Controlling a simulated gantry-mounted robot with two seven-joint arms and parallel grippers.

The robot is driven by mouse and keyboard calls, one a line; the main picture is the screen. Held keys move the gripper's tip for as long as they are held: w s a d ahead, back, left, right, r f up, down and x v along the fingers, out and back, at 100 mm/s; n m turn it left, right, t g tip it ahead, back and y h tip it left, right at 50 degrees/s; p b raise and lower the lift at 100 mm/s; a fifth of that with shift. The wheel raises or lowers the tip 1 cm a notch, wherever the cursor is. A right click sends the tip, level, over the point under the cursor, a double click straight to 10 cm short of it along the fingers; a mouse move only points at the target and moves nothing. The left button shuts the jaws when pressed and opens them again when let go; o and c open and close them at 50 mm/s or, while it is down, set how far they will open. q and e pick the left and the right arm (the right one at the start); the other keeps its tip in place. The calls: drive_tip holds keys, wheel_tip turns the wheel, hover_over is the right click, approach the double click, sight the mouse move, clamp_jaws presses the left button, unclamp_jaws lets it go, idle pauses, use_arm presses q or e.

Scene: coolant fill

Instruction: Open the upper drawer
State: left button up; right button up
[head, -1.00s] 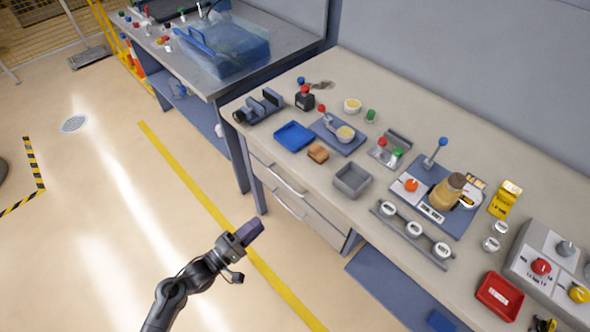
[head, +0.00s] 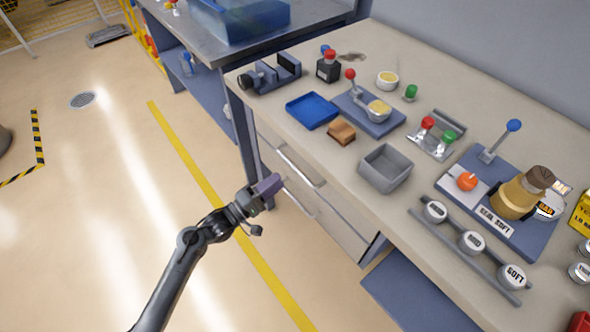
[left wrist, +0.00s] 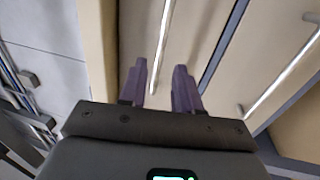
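The upper drawer (head: 268,137) is in the workbench front, below the tabletop edge, and looks closed. Its silver bar handle (head: 302,168) is slanted in the head view. The lower drawer's handle (head: 300,205) shows below it. My left gripper (head: 268,186) is in front of the drawers, close to the handles. In the left wrist view its purple fingers (left wrist: 161,82) are apart, with nothing held. One bar handle (left wrist: 161,40) appears in line with the gap between them; contact cannot be told. A second handle (left wrist: 284,65) is to the right. My right gripper is not in view.
The workbench top (head: 325,155) holds a blue tray (head: 312,110), a grey bin (head: 385,168), a vise (head: 272,74) and several small fixtures. A lower blue shelf (head: 415,295) is right of the drawers. The floor before the drawers is open.

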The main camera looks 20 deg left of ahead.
sight(295, 167)
use_arm(q)
drive_tip(key=b+x, duration=0.2)
drive_tip(key=x, duration=0.6)
drive_tip(key=shift+d+f+b, duration=0.1)
drive_tip(key=shift+d+b, duration=0.05)
drive_tip(key=shift+b, duration=0.15)
clamp_jaws()
